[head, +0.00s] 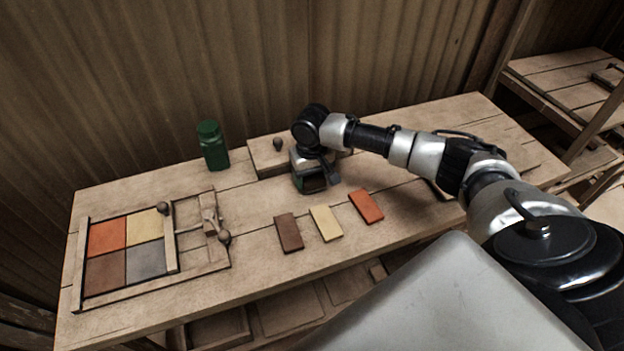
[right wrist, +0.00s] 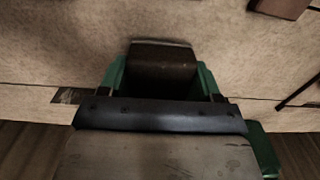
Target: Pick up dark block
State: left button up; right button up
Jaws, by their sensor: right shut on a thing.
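My right gripper (head: 313,186) is low over the middle of the workbench, in front of a low wooden block with a knob. It is shut on the dark block, whose dark brown-grey body (right wrist: 162,68) shows between the two green fingers in the right wrist view. In the head view the block is mostly hidden by the gripper. I cannot tell whether the block still touches the bench. My left gripper is not in view.
A brown tile (head: 289,232), a cream tile (head: 326,222) and an orange tile (head: 366,206) lie in front of the gripper. A wooden frame (head: 200,272) with four coloured squares is at the left. A green bottle (head: 212,147) stands behind. The knobbed wooden block (head: 266,157) is close.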

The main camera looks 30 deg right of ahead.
notch_tip(320, 180, up, 3)
jog(key=shift+r, duration=0.1)
jog(key=s+d+r, duration=0.6)
jog(key=s+d, duration=0.2)
jog(key=shift+d+r+b, duration=0.15)
jog(key=shift+r+b, duration=0.15)
jog(key=shift+b, duration=0.1)
jog(key=shift+s, duration=0.1)
